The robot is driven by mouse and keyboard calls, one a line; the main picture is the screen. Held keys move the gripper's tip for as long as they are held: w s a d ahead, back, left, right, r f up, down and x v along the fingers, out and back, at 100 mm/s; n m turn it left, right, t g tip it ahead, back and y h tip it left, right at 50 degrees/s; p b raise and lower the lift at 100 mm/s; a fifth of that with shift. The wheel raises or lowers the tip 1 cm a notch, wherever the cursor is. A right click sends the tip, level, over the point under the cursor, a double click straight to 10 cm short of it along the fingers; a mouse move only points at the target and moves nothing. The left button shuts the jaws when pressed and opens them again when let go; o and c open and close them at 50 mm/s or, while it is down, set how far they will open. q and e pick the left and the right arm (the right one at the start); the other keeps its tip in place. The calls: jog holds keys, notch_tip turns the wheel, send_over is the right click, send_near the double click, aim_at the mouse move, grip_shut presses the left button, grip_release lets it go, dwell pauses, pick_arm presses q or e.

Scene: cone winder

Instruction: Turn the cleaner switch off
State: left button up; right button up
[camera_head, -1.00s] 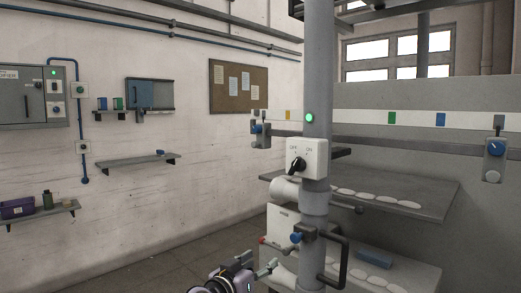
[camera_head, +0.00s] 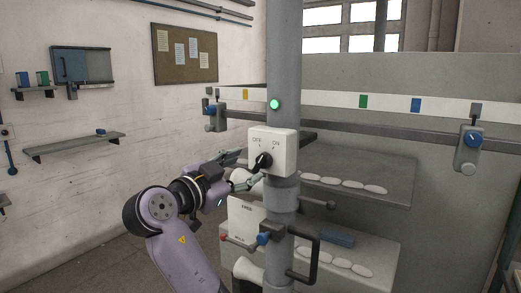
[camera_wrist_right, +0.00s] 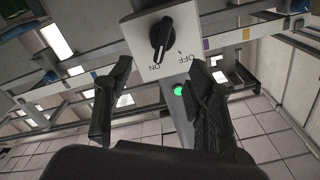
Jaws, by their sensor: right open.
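The cleaner switch is a white box (camera_head: 284,141) on a grey post, marked OFF at left and ON at right. Its black knob (camera_head: 262,161) points up toward ON. In the wrist view the box (camera_wrist_right: 142,30) shows upside down, with the knob (camera_wrist_right: 160,38) pointing toward the ON mark. My right gripper (camera_head: 246,169) is just left of and below the knob. In the wrist view its open fingers (camera_wrist_right: 160,66) stand wide on either side of the box's lettered edge, with nothing between them. I cannot tell whether a finger touches the box. My left gripper is not in view.
A lit green lamp (camera_head: 274,104) sits on the post above the box; it also shows in the wrist view (camera_wrist_right: 178,90). Below are a blue knob (camera_head: 265,238) and a dark handle (camera_head: 316,255). Shelves (camera_head: 385,165) with white pieces stand behind at right.

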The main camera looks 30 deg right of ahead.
aim_at(261, 159)
jog(key=x, duration=0.1)
jog(key=p+x, duration=0.1)
jog(key=x, duration=0.1)
jog(key=shift+w+d+r, duration=0.1)
jog(key=shift+d+r, duration=0.2)
jog(key=shift+d, duration=0.1)
jog(key=p+x, duration=0.1)
jog(key=x, duration=0.2)
jog(key=shift+d+f+p, duration=0.1)
jog(key=shift+f+p, duration=0.05)
jog(key=shift+p, duration=0.2)
jog(key=shift+w+d+f, duration=0.1)
jog(key=shift+w+d, duration=0.1)
jog(key=shift+d, duration=0.15)
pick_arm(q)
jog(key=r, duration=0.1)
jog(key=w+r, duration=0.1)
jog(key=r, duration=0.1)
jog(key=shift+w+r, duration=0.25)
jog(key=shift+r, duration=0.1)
pick_arm(e)
jog(key=shift+c, duration=0.2)
jog(key=c, duration=1.1)
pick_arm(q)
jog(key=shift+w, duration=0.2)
